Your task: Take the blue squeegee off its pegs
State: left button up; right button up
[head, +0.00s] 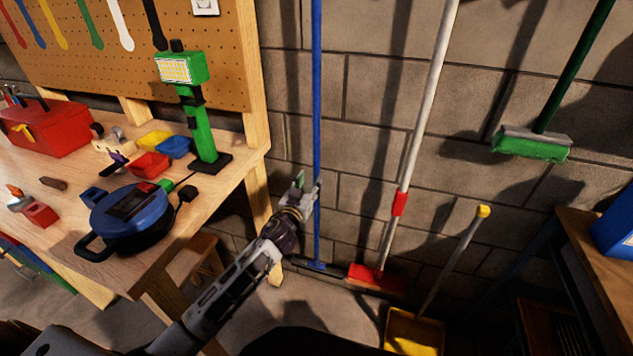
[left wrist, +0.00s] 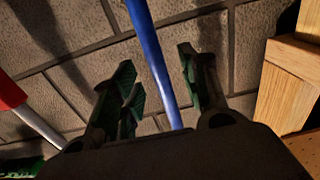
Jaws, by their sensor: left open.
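The blue squeegee (head: 316,110) hangs upright against the block wall, its long blue pole running up out of the top of the head view. Its dark head (head: 318,267) is low, near the floor. The pegs are not in view. My left gripper (head: 308,185) is at the pole, partway up. In the left wrist view the open fingers (left wrist: 160,85) stand on either side of the blue pole (left wrist: 155,60), with gaps visible on both sides. Whether the pole lies fully between the fingertips in depth is hard to tell. My right gripper is not in view.
A wooden workbench (head: 235,170) with a green work lamp (head: 200,125) stands left of the arm. A white-handled broom (head: 425,120) with a red head hangs right of the squeegee. A green brush (head: 533,145) and a yellow dustpan (head: 412,333) are farther right.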

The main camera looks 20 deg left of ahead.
aim_at(315, 174)
pick_arm(q)
jog(key=shift+w, duration=0.35)
jog(key=shift+w, duration=0.15)
jog(key=shift+w+d+f, duration=0.1)
jog(key=shift+w+d, duration=0.1)
jog(key=shift+w, duration=1.05)
jog(key=shift+w+d, duration=0.15)
jog(key=shift+w, duration=1.05)
grip_shut()
